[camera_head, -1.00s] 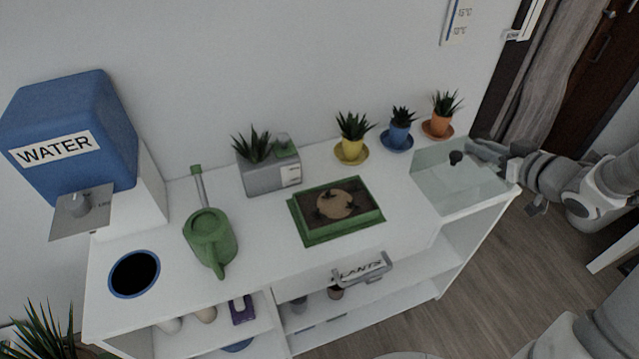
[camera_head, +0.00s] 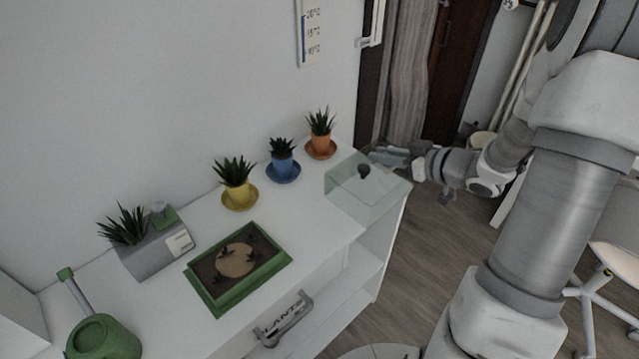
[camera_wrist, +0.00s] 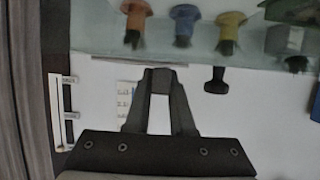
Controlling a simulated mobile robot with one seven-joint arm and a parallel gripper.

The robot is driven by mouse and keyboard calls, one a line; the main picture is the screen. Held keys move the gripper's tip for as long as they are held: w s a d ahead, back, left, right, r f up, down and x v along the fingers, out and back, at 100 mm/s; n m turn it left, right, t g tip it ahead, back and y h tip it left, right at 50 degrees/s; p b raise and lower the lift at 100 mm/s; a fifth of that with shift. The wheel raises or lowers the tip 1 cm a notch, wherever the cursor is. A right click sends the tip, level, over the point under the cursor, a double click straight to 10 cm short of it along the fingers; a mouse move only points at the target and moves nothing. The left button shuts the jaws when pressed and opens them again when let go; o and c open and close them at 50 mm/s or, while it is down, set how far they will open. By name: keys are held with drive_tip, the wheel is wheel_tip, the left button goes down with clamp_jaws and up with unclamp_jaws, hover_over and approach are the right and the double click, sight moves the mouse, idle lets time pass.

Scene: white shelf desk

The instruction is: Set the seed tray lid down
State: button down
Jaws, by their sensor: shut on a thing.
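The seed tray lid (camera_head: 352,197) is a clear box-shaped cover with a black knob (camera_head: 364,171). It is at the right end of the white desk top; I cannot tell whether it touches the surface. My gripper (camera_head: 385,156) is shut on it at its far right edge, beside the knob. In the wrist view my gripper (camera_wrist: 160,76) has its fingertips together at the clear edge of the lid (camera_wrist: 165,57), with the knob (camera_wrist: 215,84) to their right. The green seed tray (camera_head: 275,268) is uncovered on the desk, with dark soil, small seedlings and a round tan patch inside.
A grey planter (camera_head: 155,256) and green watering can (camera_head: 103,340) are at left. White desk top is bare between the tray and lid.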

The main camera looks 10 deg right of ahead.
sight(378, 184)
drive_tip(key=w+a+f+b, duration=0.3)
drive_tip(key=w+a+f, duration=0.3)
drive_tip(key=a+f, duration=0.2)
drive_tip(key=shift+f, duration=1)
drive_tip(key=shift+f+b, duration=0.2)
drive_tip(key=shift+b, duration=0.2)
drive_tip(key=c, duration=0.8)
unclamp_jaws()
drive_tip(key=shift+o, duration=0.2)
drive_tip(key=shift+r, duration=0.1)
drive_tip(key=p+v, duration=0.2)
drive_tip(key=v, duration=1)
drive_tip(key=shift+r, duration=0.1)
